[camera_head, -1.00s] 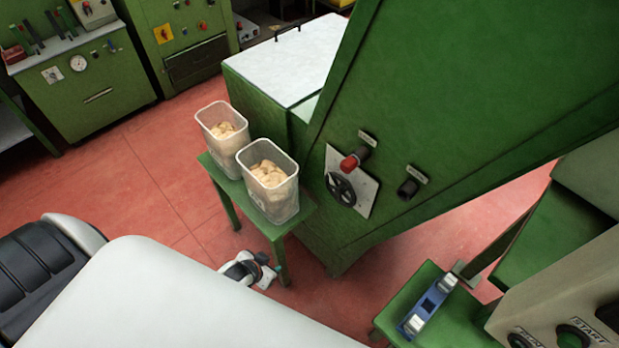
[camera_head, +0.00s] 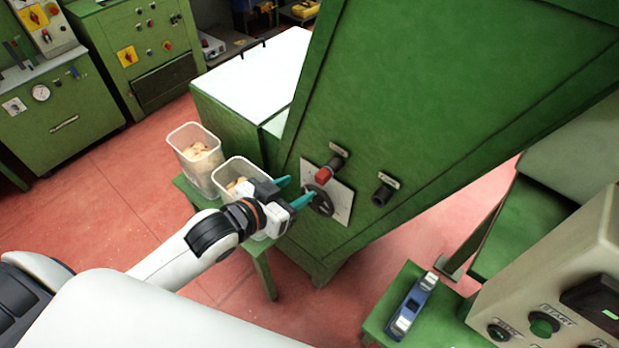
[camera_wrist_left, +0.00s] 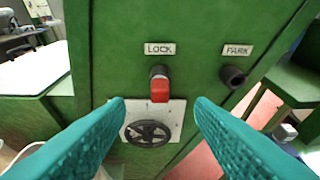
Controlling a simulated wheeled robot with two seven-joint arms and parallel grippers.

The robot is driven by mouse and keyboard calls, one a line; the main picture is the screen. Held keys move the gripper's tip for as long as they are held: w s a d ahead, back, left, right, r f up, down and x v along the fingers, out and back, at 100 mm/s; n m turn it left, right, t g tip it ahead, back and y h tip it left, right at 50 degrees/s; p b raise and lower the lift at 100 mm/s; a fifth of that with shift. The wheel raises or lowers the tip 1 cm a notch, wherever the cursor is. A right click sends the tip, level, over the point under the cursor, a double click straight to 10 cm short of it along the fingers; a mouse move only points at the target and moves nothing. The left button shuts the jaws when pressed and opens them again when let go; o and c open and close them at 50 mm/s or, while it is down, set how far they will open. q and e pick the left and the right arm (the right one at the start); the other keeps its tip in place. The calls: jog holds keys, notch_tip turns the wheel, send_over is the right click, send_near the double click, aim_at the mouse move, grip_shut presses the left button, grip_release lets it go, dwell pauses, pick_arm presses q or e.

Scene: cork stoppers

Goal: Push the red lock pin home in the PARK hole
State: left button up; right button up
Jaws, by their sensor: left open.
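The red lock pin (camera_head: 323,174) sits in the socket under the LOCK label on the green machine, just above the black handwheel (camera_head: 319,201). In the left wrist view the red pin (camera_wrist_left: 160,90) is centred between my fingers. The PARK hole (camera_head: 382,194) is a dark round socket to the right of the pin; it also shows in the left wrist view (camera_wrist_left: 233,75). It looks empty. My left gripper (camera_head: 298,191) is open and empty, its teal fingers pointing at the panel, short of the pin. My right gripper is not in view.
Two clear bins of corks, one left (camera_head: 198,165) and one partly behind my left gripper (camera_head: 236,172), stand on a green stand. A green table (camera_head: 388,289) with a blue device (camera_head: 411,305) and a START control box (camera_head: 560,270) are at the lower right.

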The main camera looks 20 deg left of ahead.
aim_at(319, 177)
pick_arm(q)
jog(key=p+x, duration=0.1)
jog(key=x, duration=0.8)
jog(key=shift+w+d+f, duration=0.1)
jog(key=shift+w+f, duration=0.05)
jog(key=shift+w, duration=0.05)
jog(key=c, duration=1.1)
jog(key=shift+o, duration=0.2)
jog(key=shift+s+a+p, duration=0.3)
jog(key=shift+s+p, duration=0.35)
jog(key=shift+s, duration=0.05)
jog(key=shift+s, duration=0.2)
jog(key=shift+s+a+p, duration=0.25)
jog(key=shift+s+p, duration=0.05)
jog(key=shift+s, duration=0.4)
jog(key=shift+s+a+p, duration=0.3)
jog(key=shift+s, duration=0.35)
jog(key=shift+s+a+p, duration=0.25)
jog(key=shift+s+p, duration=0.05)
jog(key=shift+s, duration=0.4)
